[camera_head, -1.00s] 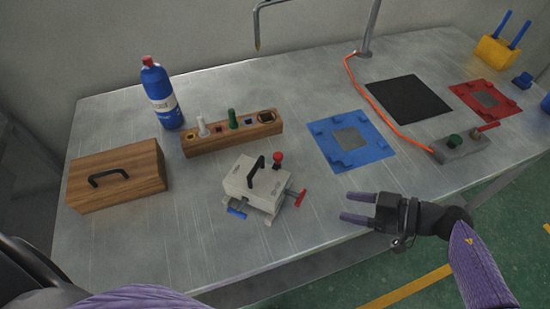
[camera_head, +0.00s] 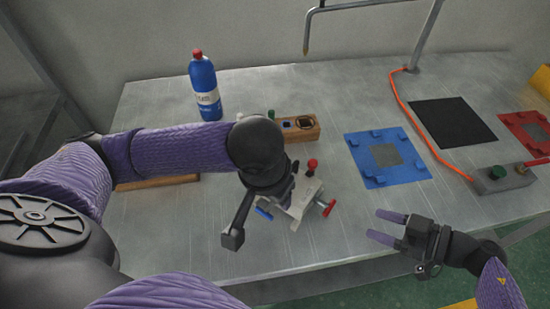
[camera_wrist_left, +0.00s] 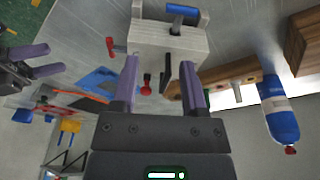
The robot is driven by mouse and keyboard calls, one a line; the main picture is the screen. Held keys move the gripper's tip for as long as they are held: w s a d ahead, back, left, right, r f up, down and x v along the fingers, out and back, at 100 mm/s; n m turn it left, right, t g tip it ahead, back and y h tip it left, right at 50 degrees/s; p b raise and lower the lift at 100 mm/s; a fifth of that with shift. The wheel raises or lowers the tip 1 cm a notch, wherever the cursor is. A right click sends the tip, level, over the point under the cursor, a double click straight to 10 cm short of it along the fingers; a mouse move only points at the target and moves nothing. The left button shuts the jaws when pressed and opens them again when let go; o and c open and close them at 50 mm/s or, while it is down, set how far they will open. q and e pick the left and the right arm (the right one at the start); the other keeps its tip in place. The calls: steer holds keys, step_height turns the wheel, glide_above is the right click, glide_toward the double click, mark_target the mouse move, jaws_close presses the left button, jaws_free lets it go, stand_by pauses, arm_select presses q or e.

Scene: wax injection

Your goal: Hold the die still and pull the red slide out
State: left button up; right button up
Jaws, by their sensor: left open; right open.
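The die (camera_head: 303,194), a pale grey block, sits on the table near the middle front, partly hidden by my left arm in the head view. Its red slide (camera_head: 328,208) sticks out on the right, a blue handle (camera_head: 264,212) on the left, and a red knob (camera_head: 312,165) stands on top. In the left wrist view the die (camera_wrist_left: 168,42) lies just ahead of my open left gripper (camera_wrist_left: 165,75), its black handle (camera_wrist_left: 188,80) between the fingers, apparently ungripped. The red slide (camera_wrist_left: 110,47) shows there too. My right gripper (camera_head: 382,227) is open and empty, right of the die.
A blue bottle (camera_head: 204,88) stands behind my left arm. A wooden holder (camera_head: 303,134) and a wooden box (camera_head: 160,182) are partly hidden. A blue mat (camera_head: 364,166), black mat (camera_head: 445,122) and control box (camera_head: 502,178) lie to the right.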

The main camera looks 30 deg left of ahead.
arm_select(q)
steer(key=w+a+r+t, duration=0.2)
steer(key=w+r, duration=0.2)
steer(key=w, duration=0.1)
steer(key=x, duration=0.9)
steer(key=shift+w+d+f, duration=0.1)
steer(key=shift+d+f, duration=0.15)
steer(key=shift+d, duration=0.05)
jaws_close()
stand_by(0.5)
